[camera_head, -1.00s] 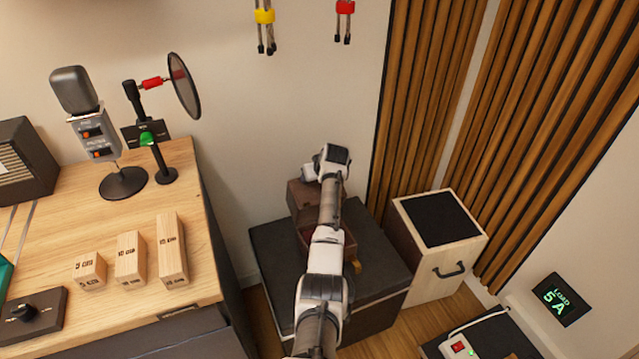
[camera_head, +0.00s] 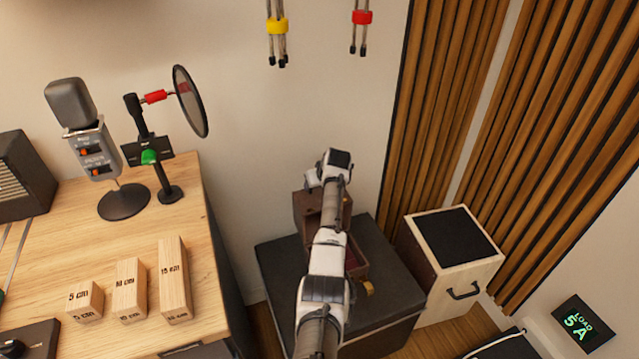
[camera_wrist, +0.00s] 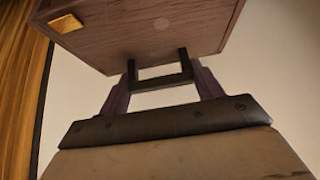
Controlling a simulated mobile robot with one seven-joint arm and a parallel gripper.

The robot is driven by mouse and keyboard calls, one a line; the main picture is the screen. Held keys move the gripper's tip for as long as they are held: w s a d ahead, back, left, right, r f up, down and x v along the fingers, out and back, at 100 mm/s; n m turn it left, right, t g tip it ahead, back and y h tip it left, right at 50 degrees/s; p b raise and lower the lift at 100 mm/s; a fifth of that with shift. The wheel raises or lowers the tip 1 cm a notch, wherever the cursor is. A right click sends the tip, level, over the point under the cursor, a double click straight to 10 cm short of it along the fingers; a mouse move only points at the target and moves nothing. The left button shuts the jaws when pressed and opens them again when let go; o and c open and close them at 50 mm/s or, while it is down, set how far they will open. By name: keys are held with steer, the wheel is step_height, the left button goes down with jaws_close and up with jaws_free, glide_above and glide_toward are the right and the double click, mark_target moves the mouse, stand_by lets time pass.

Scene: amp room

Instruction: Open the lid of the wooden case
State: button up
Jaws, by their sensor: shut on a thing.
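The wooden case (camera_head: 357,263) is a small brown box standing on a dark padded box, with a reddish inside partly showing. Its lid (camera_head: 308,206) stands raised at the back of the case. In the wrist view the lid (camera_wrist: 150,35) fills the top, with a brass latch piece (camera_wrist: 66,22) at upper left. My gripper (camera_wrist: 159,72) is shut on the lid's dark frame-like handle (camera_wrist: 160,82), with a finger on each side. In the head view my arm hides the middle of the case and the grip itself.
The dark padded box (camera_head: 285,275) bears the case. A pale wooden box with a black top (camera_head: 445,235) stands close at the right. A desk (camera_head: 60,235) with a microphone (camera_head: 95,150) and wooden blocks (camera_head: 173,278) is at left. The wall is just behind.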

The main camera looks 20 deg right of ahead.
steer(key=o, duration=1.4)
steer(key=b+v, duration=0.1)
steer(key=v, duration=1.2)
steer(key=shift+s+r+b, duration=0.25)
steer(key=shift+r+b, duration=0.1)
